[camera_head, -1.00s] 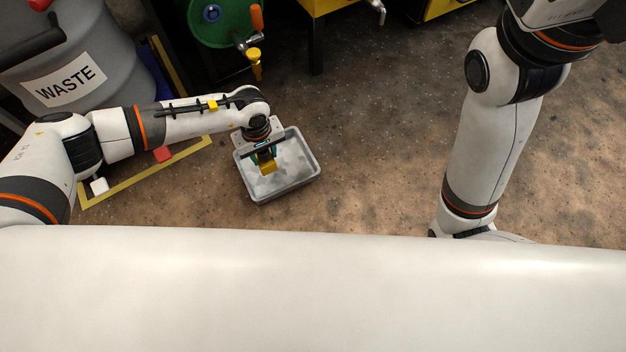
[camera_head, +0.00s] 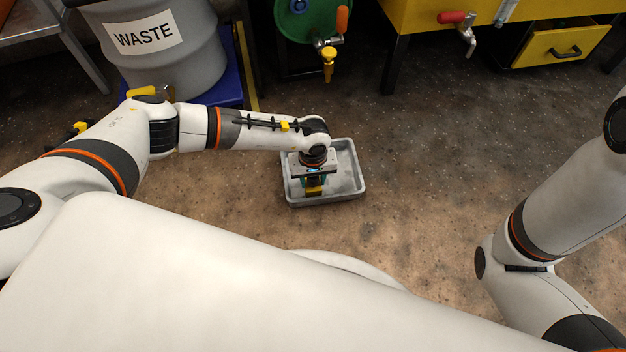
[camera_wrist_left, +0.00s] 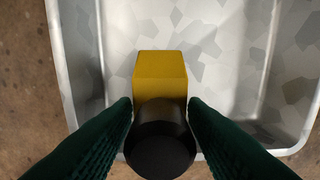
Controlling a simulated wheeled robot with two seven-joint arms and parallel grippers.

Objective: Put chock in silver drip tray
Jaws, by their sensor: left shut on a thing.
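The silver drip tray (camera_head: 350,184) sits on the floor in the middle of the head view, and its bare metal bottom fills much of the left wrist view (camera_wrist_left: 225,40). My left gripper (camera_head: 313,186) is over the tray's left part and points down. It is shut on the yellow chock (camera_wrist_left: 162,78), which has a dark round end between the fingers. The chock also shows small below the gripper in the head view (camera_head: 314,191). I cannot tell whether the chock touches the tray bottom. My right gripper is out of view; only its arm shows at the right.
A grey waste drum (camera_head: 165,45) stands on a blue base (camera_head: 222,93) at the back left. A green drum (camera_head: 310,22) with a tap and a yellow cabinet (camera_head: 425,18) stand at the back. The floor right of the tray is clear.

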